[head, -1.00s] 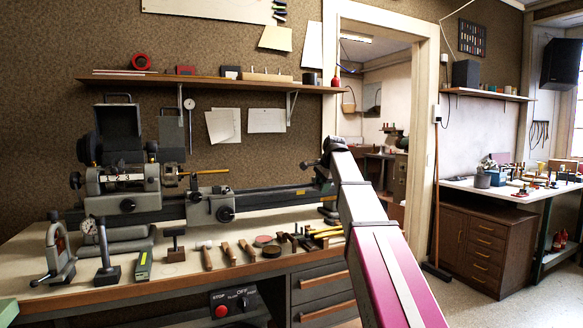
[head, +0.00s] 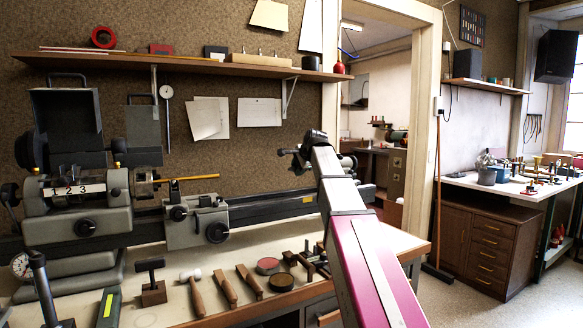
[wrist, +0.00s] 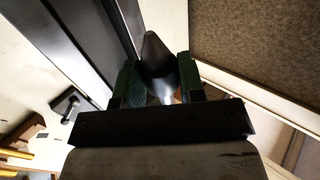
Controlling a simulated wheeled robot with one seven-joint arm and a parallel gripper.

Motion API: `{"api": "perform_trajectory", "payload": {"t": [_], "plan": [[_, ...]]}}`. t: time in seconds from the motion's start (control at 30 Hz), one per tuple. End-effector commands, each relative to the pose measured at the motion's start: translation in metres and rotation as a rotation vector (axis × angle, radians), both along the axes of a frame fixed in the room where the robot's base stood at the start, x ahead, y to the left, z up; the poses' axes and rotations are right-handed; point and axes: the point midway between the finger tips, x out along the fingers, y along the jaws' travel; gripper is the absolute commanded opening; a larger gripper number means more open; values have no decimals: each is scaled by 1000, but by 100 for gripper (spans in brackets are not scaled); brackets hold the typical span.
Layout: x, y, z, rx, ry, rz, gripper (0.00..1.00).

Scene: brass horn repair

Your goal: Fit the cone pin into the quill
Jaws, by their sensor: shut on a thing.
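The cone pin (wrist: 158,55) is a dark grey tapered piece in the wrist view, with its narrow end pointing away from my gripper. My gripper (wrist: 158,78) is shut on it, with a green-padded finger on each side. In the head view my arm reaches over the right end of the lathe (head: 255,211); the fingers and pin cannot be made out there. I cannot make out the quill; a grey part (head: 347,161) shows just behind my arm's end, mostly hidden by it.
The lathe bed also runs along the left of the wrist view (wrist: 85,45). The lathe carriage (head: 196,222) stands left of my arm. A mallet (head: 193,290) and other hand tools lie along the bench front. A shelf (head: 180,66) crosses the wall above. A doorway opens at right.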

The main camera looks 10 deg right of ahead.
Motion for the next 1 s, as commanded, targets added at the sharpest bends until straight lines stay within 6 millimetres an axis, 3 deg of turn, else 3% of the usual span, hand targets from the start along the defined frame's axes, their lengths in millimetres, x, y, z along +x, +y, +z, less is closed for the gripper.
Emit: {"api": "perform_trajectory", "payload": {"t": [0.47, 1.0], "plan": [[1, -2, 0, 2, -3, 1, 3], [18, -41, 0, 1, -2, -1, 3]]}}
